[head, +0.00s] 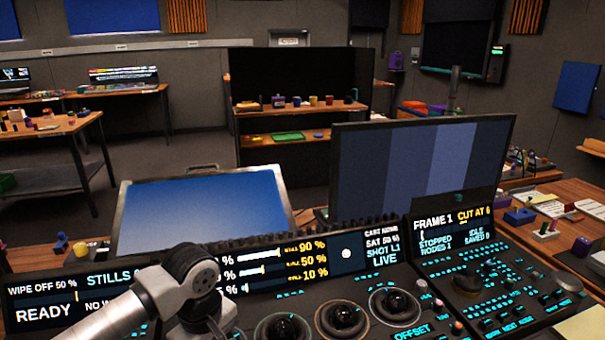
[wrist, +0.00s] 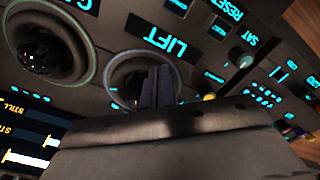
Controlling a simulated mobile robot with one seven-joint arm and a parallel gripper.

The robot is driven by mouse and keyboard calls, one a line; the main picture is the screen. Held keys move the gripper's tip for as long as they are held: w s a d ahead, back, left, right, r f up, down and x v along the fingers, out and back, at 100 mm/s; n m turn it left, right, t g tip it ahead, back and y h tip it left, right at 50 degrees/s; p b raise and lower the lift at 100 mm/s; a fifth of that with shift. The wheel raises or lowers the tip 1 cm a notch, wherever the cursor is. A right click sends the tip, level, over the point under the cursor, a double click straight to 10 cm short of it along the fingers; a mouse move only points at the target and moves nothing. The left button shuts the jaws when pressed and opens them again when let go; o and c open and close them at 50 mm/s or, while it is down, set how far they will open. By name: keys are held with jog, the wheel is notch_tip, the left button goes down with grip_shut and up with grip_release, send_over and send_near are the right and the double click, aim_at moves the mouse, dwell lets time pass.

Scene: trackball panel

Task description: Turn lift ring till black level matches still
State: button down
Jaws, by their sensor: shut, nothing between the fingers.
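The lift ring (wrist: 112,72) circles a dark trackball in the middle of the wrist view, beside the cyan LIFT label (wrist: 166,44). My gripper (wrist: 160,72) is shut and empty, its dark fingertips over the right part of that ring and ball. I cannot tell whether they touch. In the head view my arm hides the gripper. The level display (head: 290,265) shows yellow still values of 90 %, 50 % and 10 % beside white bars; my arm covers the left-hand numbers. I cannot read the live black level.
Another trackball ring (wrist: 88,75) with a green edge lies left of the lift ring. A monitor (head: 420,165) with blue-grey bands and a blue screen (head: 205,210) stand behind the panel. Small knobs and buttons (wrist: 240,58) lie right of the fingers.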

jog(key=shift+f, duration=0.15)
jog(key=shift+d+n+b, duration=0.25)
jog(key=shift+n+b, duration=0.25)
jog(key=shift+b, duration=0.05)
jog(key=shift+d+n+b, duration=0.15)
jog(key=shift+n+b, duration=0.15)
jog(key=shift+n, duration=0.2)
jog(key=shift+w, duration=0.1)
jog(key=shift+d+n+b, duration=0.1)
jog(key=shift+n+b, duration=0.2)
jog(key=shift+b, duration=0.05)
jog(key=shift+w+d+n+b, duration=0.1)
jog(key=shift+d+n+b, duration=0.15)
jog(key=shift+n+b, duration=0.4)
